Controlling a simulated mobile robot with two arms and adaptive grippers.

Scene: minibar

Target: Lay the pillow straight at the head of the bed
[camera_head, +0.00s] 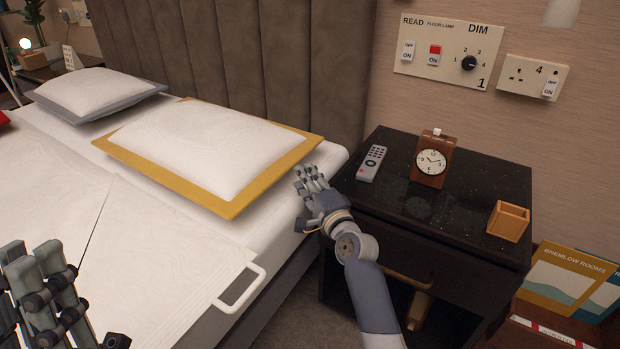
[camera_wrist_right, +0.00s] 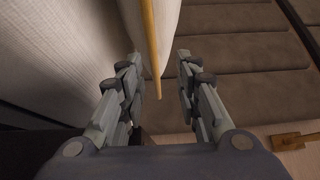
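A white pillow with a gold border (camera_head: 205,148) lies at the near side of the bed (camera_head: 150,215), close to the brown headboard (camera_head: 240,55). It sits at an angle to the headboard. My right gripper (camera_head: 312,190) is at the pillow's right corner, above the gap between bed and nightstand. In the wrist view my right gripper (camera_wrist_right: 158,80) is open, its fingers apart on either side of the gold border (camera_wrist_right: 152,50); I see no contact. My left gripper (camera_head: 50,285) is over the bed at lower left, fingers apart and empty.
A second pillow with a grey border (camera_head: 100,93) lies farther left. A dark nightstand (camera_head: 440,212) at right holds a remote (camera_head: 371,164), a clock (camera_head: 431,160) and a wooden box (camera_head: 508,221). A white handle (camera_head: 240,288) sticks out at the bed's side.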

